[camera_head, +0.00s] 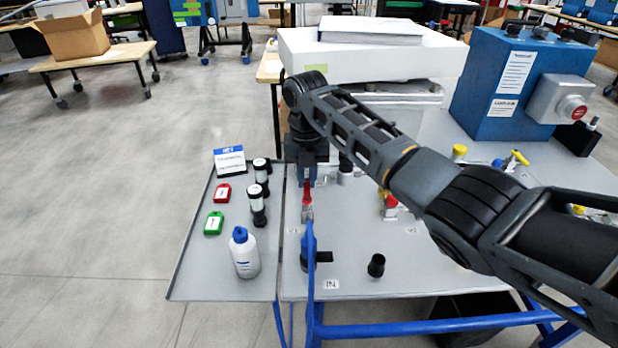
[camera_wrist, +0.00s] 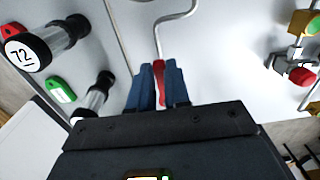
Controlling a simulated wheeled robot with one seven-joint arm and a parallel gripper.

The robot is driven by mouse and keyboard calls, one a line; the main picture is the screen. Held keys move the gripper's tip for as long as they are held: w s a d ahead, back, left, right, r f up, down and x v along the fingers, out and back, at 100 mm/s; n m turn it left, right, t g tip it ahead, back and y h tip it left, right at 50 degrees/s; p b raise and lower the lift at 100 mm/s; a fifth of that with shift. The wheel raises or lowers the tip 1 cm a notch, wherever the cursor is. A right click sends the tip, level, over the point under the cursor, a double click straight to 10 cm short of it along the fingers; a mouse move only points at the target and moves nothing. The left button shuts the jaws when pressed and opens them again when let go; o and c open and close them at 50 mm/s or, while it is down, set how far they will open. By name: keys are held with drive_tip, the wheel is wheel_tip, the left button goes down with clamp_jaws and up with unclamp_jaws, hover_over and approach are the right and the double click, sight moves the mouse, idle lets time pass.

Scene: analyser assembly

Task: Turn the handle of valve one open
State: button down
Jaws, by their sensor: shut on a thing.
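The valve one handle (camera_head: 307,196) is red and sits on a metal valve body (camera_head: 307,213) beside the V1 label, above the blue hose. My gripper (camera_head: 307,181) comes down on it from above. In the wrist view the blue fingers of my gripper (camera_wrist: 160,80) are shut on the red handle (camera_wrist: 160,70), one on each side. Much of the handle is hidden between the fingers. A second valve (camera_head: 389,203) with red and yellow parts stands to the right, partly behind my arm; it also shows in the wrist view (camera_wrist: 302,45).
Dark-capped vials (camera_head: 258,205), a red tag (camera_head: 222,193), a green tag (camera_head: 213,223) and a white bottle (camera_head: 244,255) stand on the left tray (camera_head: 190,270). A black cap (camera_head: 376,265) stands on the bench. A blue box (camera_head: 505,85) stands at the back right.

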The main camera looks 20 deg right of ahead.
sight(307, 184)
drive_tip(key=shift+a, duration=0.1)
idle(0.3)
drive_tip(key=c, duration=1.1)
unclamp_jaws()
drive_tip(key=shift+r+b, duration=0.35)
drive_tip(key=shift+r, duration=3.55)
